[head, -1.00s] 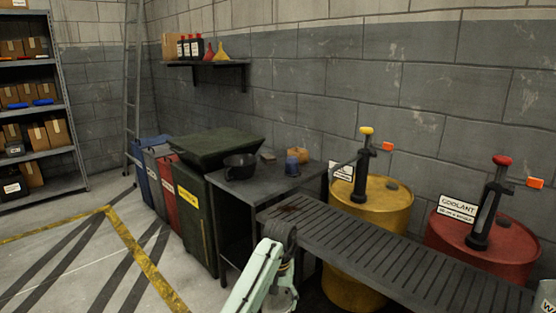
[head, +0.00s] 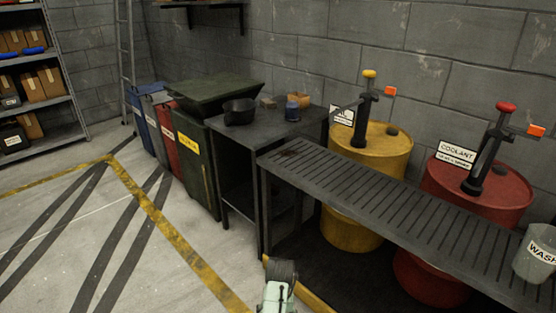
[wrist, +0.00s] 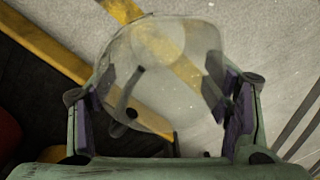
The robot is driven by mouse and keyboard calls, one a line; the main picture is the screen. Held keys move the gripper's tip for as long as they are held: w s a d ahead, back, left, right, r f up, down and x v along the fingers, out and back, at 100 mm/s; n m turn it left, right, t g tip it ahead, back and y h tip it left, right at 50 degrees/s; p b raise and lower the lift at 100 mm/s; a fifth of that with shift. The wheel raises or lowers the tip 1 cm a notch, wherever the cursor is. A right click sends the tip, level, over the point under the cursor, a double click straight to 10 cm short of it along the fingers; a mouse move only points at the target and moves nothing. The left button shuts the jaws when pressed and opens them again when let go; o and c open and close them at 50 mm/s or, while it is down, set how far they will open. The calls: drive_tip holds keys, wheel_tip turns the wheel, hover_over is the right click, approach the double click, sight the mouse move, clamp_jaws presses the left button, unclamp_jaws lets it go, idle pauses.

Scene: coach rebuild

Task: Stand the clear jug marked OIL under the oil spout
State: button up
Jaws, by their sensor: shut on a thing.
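A clear jug (wrist: 160,60) fills the middle of the wrist view. My gripper (wrist: 163,88) is shut on it, with a finger on each side, and bare floor shows through and behind it. No OIL mark is readable on it. The slatted bench (head: 385,208) runs in front of the drums. The jug and gripper are not clearly seen in the head view.
A red drum (head: 490,190) marked COOLANT has a similar pump. A clear WASH jug (head: 537,255) stands on the bench's right end. Open floor (head: 150,240) lies left.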

drive_tip(key=shift+s+d+f, duration=0.15)
drive_tip(key=shift+s+f, duration=0.3)
drive_tip(key=shift+s, duration=0.3)
drive_tip(key=shift+s+d+f, duration=0.15)
drive_tip(key=shift+s+f, duration=0.3)
drive_tip(key=shift+s, duration=0.3)
drive_tip(key=shift+a, duration=0.1)
